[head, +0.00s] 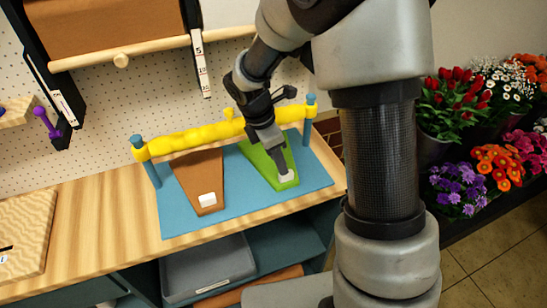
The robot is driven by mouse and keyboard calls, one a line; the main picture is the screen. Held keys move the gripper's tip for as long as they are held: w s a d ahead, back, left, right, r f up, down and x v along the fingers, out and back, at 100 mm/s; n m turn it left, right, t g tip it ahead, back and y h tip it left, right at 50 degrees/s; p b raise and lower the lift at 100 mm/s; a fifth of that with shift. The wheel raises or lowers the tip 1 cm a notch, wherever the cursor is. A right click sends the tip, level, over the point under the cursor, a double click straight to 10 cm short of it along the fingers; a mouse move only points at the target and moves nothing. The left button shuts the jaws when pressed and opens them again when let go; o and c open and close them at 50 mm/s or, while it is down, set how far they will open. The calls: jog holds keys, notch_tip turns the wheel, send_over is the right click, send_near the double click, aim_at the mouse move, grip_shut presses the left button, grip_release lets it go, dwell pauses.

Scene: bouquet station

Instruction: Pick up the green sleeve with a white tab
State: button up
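The green sleeve (262,160) lies flat on a blue mat (240,201) on the wooden counter, with its narrow end toward the front. Its white tab (287,177) is at that narrow end. The gripper covers part of the green sleeve. A brown sleeve (197,172) with its own white tab (207,199) lies to the left on the same mat.
A yellow bar (190,138) on blue posts (150,168) spans the sleeves' far ends. A grey tray (210,268) sits on a shelf below. A wooden board (25,235) lies at left. Potted flowers (452,105) stand at right. The counter left of the mat is clear.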

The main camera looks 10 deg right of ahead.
jog(key=shift+d+x, duration=0.15)
jog(key=shift+x, duration=1.45)
jog(key=shift+d+x, duration=0.1)
jog(key=shift+x, duration=1.55)
jog(key=shift+w+r, duration=0.1)
jog(key=shift+w, duration=0.05)
grip_shut()
